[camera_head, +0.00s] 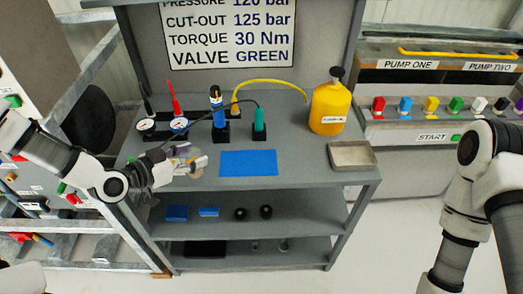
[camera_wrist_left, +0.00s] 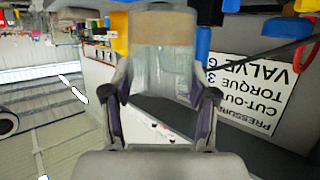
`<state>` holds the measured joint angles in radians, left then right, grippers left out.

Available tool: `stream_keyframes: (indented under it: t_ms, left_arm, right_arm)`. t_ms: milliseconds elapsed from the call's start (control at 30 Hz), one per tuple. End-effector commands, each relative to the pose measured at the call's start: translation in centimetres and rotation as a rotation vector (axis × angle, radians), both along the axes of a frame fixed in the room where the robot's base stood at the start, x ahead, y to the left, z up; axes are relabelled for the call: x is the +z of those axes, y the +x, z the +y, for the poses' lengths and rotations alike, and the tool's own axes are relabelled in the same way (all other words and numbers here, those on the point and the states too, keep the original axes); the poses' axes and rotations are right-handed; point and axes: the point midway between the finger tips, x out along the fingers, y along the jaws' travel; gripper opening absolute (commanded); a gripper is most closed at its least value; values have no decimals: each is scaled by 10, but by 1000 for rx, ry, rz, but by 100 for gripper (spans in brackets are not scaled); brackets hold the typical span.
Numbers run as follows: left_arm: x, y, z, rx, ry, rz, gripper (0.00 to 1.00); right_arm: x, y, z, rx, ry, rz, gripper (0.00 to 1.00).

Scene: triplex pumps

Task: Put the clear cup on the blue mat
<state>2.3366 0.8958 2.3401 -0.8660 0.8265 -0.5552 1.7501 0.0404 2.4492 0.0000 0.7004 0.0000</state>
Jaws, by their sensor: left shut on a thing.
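My left gripper (camera_head: 192,164) is shut on the clear cup, left of the blue mat and above the bench top. In the left wrist view, the see-through grey cup (camera_wrist_left: 160,72) sits between the two fingers (camera_wrist_left: 163,100), with a tan band at its far end. In the head view the cup is small and partly hidden by the gripper. The blue mat (camera_head: 248,163) lies flat and bare near the bench's front edge. My right gripper is outside the views.
A grey tray (camera_head: 352,168) lies right of the mat, with a yellow can (camera_head: 328,108) behind it. Gauges (camera_head: 180,124), a blue tool (camera_head: 217,105) and a green tool (camera_head: 259,120) stand behind the mat. Bare bench top separates mat and tray.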

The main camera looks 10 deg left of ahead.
Motion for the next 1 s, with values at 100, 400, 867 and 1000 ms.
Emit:
stream_keyframes:
  t_ms: [100, 400, 867, 1000]
  left_arm:
    - [-3, 6, -7, -3, 7, 2, 17]
    - [-8, 45, -50, -7, 9, 1, 17]
    - [-15, 103, -113, -2, 2, -1, 17]
    - [-23, 108, -118, 1, -1, 3, 17]
  right_arm:
    - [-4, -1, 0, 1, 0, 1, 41]
    - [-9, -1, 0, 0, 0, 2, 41]
    - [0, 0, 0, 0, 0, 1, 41]
    - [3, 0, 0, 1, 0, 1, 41]
